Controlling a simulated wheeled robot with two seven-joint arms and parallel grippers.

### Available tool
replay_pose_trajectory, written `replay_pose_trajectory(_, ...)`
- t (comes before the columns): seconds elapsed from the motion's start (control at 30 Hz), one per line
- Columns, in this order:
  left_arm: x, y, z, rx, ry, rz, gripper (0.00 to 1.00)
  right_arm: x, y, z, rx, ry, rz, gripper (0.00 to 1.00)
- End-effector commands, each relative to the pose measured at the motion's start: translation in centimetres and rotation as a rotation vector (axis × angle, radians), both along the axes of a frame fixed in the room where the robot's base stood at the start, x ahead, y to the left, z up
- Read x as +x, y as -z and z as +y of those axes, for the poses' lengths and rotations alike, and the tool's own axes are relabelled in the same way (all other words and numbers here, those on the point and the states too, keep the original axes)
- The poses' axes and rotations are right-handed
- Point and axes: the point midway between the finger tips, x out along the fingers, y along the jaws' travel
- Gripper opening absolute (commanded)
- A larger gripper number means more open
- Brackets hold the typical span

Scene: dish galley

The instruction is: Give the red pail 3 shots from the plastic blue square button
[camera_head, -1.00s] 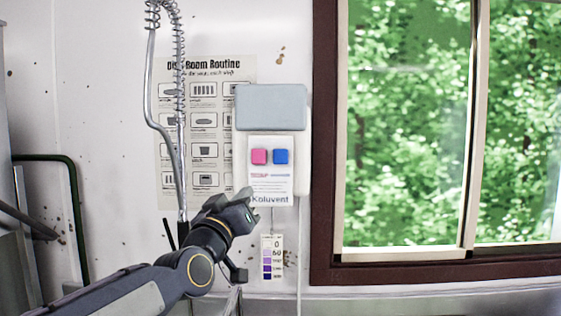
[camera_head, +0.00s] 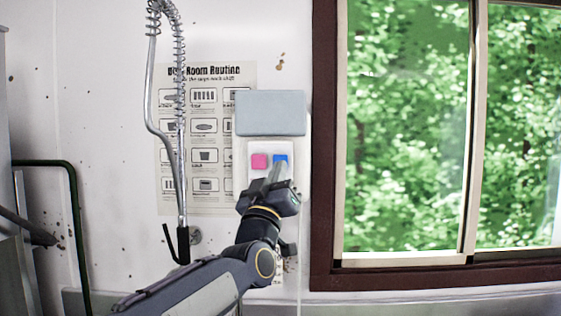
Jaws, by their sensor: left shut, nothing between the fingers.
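My left wrist covers the dispenser's lower label. The red pail and my right gripper are not in view.
A grey box (camera_head: 270,113) forms the dispenser's top. A spray hose (camera_head: 181,110) with a metal pipe hangs left of it, before a wall poster (camera_head: 204,155). A brown-framed window (camera_head: 324,150) is to the right. A green rail (camera_head: 75,220) stands at the left.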

Motion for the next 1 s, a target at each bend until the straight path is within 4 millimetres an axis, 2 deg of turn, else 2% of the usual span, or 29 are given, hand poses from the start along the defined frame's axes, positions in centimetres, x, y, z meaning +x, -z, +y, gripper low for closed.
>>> replay_pose_trajectory(0.3,4.6,-0.4,0.0,0.004,-0.001,0.003,0.0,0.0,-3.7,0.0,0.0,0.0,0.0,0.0)
replay_pose_trajectory(0.5,6.7,-0.2,0.0,0.002,0.0,0.002,0.0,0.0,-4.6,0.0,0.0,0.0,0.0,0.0)
replay_pose_trajectory(0.7,7.6,0.0,0.0,0.002,0.0,0.002,0.0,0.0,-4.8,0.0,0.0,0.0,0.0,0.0)
replay_pose_trajectory(1.0,7.7,0.1,0.0,0.001,0.001,0.001,0.0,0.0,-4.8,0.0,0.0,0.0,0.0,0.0)
